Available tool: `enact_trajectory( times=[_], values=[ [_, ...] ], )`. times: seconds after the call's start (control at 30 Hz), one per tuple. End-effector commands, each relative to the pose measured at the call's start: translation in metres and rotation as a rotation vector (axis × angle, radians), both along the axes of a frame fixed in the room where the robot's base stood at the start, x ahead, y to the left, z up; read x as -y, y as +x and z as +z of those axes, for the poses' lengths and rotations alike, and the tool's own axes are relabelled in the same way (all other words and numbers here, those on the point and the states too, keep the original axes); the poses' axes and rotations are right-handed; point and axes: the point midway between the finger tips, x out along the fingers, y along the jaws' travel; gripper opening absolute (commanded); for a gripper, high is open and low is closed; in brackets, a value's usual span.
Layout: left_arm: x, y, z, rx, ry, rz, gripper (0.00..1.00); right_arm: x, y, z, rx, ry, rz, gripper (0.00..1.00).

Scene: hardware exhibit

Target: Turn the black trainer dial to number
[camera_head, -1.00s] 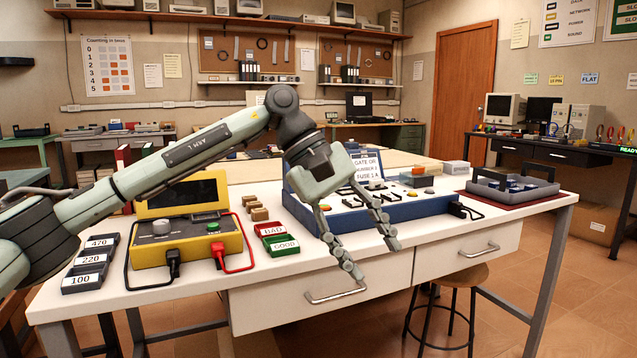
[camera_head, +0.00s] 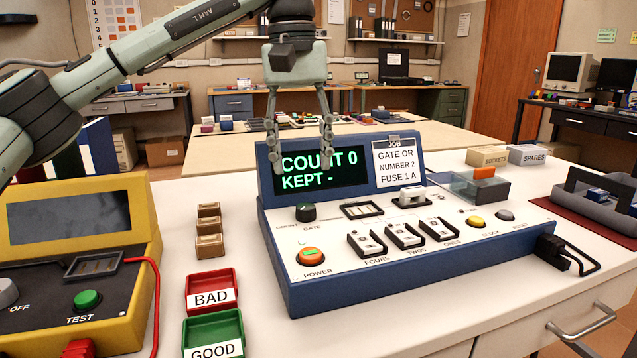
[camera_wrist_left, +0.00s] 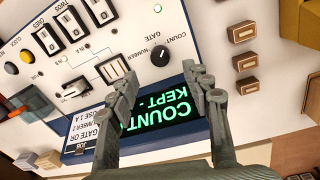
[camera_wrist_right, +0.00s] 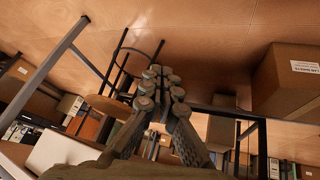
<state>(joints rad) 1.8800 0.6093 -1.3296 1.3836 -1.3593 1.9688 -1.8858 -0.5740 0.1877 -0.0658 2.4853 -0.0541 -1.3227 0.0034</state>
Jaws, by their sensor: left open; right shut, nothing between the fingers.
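The black trainer dial (camera_head: 305,212) is a small round knob on the white top of the blue trainer (camera_head: 420,255), left of a slotted socket. It also shows in the left wrist view (camera_wrist_left: 160,55), with the words COUNT, GATE and NUMBER around it; I cannot tell surely where its mark points. The green display (camera_head: 320,172) reads COUNT 0, KEPT -. My left gripper (camera_head: 299,160) is open and points down in front of the display, above and apart from the dial. My right gripper (camera_wrist_right: 160,75) is shut and empty, low over the floor.
Left of the trainer stand the yellow tester (camera_head: 75,265), small brown blocks (camera_head: 208,230), a red BAD tray (camera_head: 211,291) and a green GOOD tray (camera_head: 213,334). A grey tray (camera_head: 605,200) lies right. In the right wrist view there is a stool (camera_wrist_right: 125,60).

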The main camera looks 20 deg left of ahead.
Motion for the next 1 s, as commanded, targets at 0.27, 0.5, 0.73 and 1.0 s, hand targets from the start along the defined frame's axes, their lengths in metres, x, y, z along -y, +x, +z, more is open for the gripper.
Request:
enact_trajectory(
  times=[0.27,0.5,0.73,1.0],
  values=[
    [0.000,0.000,-0.030,-0.002,0.001,0.001,0.49,-0.014,0.016,0.007,0.081,0.027,0.029,0.00],
    [0.002,0.001,-0.065,0.000,0.001,0.002,0.49,-0.028,0.031,0.018,0.171,0.058,0.056,0.00],
    [0.003,0.001,-0.077,0.002,0.000,0.001,0.49,-0.033,0.036,0.022,0.202,0.069,0.066,0.00],
    [0.004,0.001,-0.078,0.001,-0.001,0.001,0.41,-0.033,0.037,0.022,0.202,0.068,0.067,0.00]
  ],
)
